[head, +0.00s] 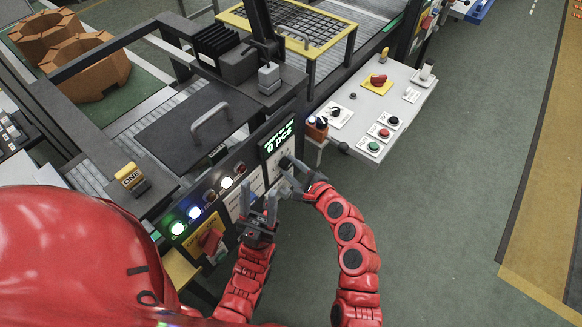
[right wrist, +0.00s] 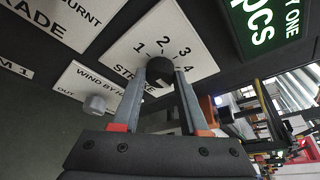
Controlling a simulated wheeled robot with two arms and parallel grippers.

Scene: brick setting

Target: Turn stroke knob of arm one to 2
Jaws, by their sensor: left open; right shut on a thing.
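The black stroke knob (right wrist: 160,70) sits on a white plate (right wrist: 185,30) with the numbers 1 to 4 around it in the right wrist view. My right gripper (right wrist: 163,82) is shut on it, one finger on each side. The knob's pointer cannot be made out, so its setting is unclear. In the head view my right gripper (head: 288,172) reaches the front of the dark panel below the green display (head: 278,141). My left gripper (head: 258,213) is open and empty, to the left of and lower than the right one, close to the panel.
A grey wind-by-hand knob (right wrist: 95,104) sits beside the stroke plate. Lit buttons (head: 194,212) and a red switch on a yellow plate (head: 210,241) lie left on the panel. A control desk (head: 402,98) with buttons stands to the right. The green floor at right is clear.

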